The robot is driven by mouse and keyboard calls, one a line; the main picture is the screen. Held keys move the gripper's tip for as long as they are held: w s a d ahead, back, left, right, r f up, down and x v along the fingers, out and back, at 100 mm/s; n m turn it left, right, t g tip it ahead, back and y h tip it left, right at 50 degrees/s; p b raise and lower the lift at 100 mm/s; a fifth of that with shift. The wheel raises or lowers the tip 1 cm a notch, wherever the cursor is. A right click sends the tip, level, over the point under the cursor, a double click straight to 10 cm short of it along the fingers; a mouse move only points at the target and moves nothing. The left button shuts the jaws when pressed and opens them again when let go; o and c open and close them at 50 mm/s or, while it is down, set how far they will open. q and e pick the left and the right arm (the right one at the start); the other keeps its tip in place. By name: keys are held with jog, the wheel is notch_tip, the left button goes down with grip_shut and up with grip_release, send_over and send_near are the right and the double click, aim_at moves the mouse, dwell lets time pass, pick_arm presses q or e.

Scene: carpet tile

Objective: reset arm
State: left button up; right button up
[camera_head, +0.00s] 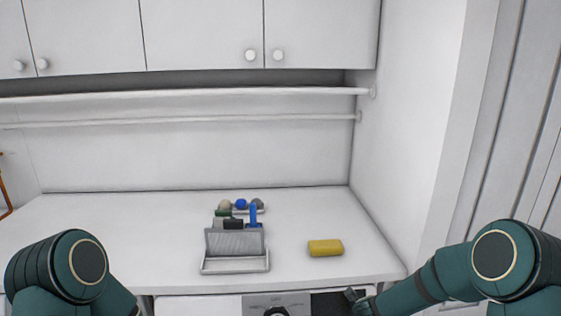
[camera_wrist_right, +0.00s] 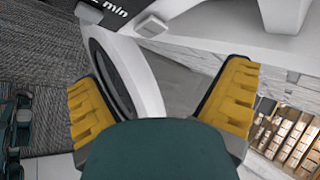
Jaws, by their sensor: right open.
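My right arm reaches in from the right in the head view, and its gripper end (camera_head: 356,296) is only partly visible at the front edge of the counter. In the right wrist view my right gripper (camera_wrist_right: 165,100) is open, with its two yellow-padded fingers wide apart and nothing between them. Beyond the fingers is a white appliance with a round dark door (camera_wrist_right: 112,80). My left arm shows at the lower left of the head view, bent at a joint, but its gripper is out of the picture.
On the white counter (camera_head: 110,230) stand a grey wire rack (camera_head: 235,265) with several small items behind it and a yellow sponge (camera_head: 325,248). A dial panel (camera_head: 277,304) is below the counter edge. Wall cabinets (camera_head: 200,35) and rails hang above. The counter's left side is clear.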

jog(key=s+a+f+n+g+y+b, duration=0.1)
jog(key=s+a+f+n+y, duration=0.2)
jog(key=s+a+f+n, duration=0.2)
jog(key=s+a+f+n+g+y+b, duration=0.1)
jog(key=s+a+f+n+g+y, duration=0.1)
jog(key=s+a+n, duration=0.4)
jog(key=s+a+f+n+g+y+b, duration=0.1)
jog(key=s+a+f+n+y, duration=0.3)
jog(key=s+n, duration=0.8)
notch_tip(320, 180, down, 4)
jog(key=shift+s+a+r+n+g+b, duration=0.15)
jog(key=shift+s+a+n+g+b, duration=0.3)
jog(key=shift+a+n, duration=0.6)
